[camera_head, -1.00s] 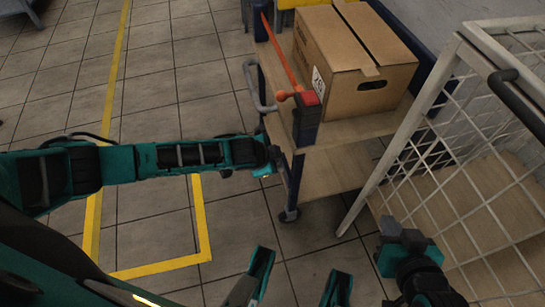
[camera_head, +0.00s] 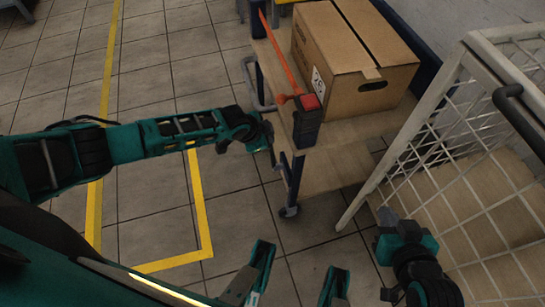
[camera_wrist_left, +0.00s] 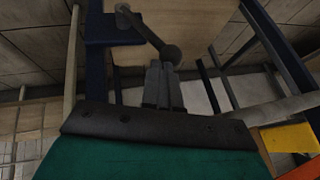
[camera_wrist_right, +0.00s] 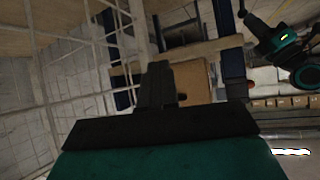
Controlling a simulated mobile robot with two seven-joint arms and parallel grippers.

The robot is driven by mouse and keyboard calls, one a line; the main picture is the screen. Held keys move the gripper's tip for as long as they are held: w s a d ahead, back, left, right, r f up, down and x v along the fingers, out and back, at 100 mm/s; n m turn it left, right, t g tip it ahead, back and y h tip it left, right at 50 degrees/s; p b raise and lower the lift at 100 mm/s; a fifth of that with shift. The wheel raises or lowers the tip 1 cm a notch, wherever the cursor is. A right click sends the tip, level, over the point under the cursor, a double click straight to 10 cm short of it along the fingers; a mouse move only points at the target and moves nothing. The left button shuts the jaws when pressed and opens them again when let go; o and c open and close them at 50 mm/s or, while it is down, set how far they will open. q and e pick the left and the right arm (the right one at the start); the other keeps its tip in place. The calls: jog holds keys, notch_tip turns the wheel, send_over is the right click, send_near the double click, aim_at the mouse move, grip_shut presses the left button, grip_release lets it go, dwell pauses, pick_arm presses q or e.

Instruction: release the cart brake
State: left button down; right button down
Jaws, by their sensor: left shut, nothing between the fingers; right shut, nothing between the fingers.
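The cart (camera_head: 345,170) has wooden shelves and dark blue posts. My right gripper (camera_wrist_right: 157,70) is shut and empty, in front of the white mesh cage cart in the head view.
A cardboard box (camera_head: 350,95) stands on the cart's top shelf. A grey handle (camera_head: 250,85) curves out on the cart's left. A white mesh cage (camera_head: 440,150) stands close on the right. Tiled floor (camera_head: 150,90) with yellow lines is open on the left.

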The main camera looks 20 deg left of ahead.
pick_arm(q)
jog(key=shift+w+a+f+b, duration=0.2)
jog(key=shift+w+a+b, duration=0.15)
jog(key=shift+w+a, duration=0.25)
pick_arm(e)
jog(key=shift+w+a+r, duration=0.1)
jog(key=shift+a, duration=0.1)
pick_arm(q)
jog(key=shift+w, duration=0.15)
pick_arm(e)
jog(key=shift+a, duration=0.1)
jog(key=shift+r, duration=0.15)
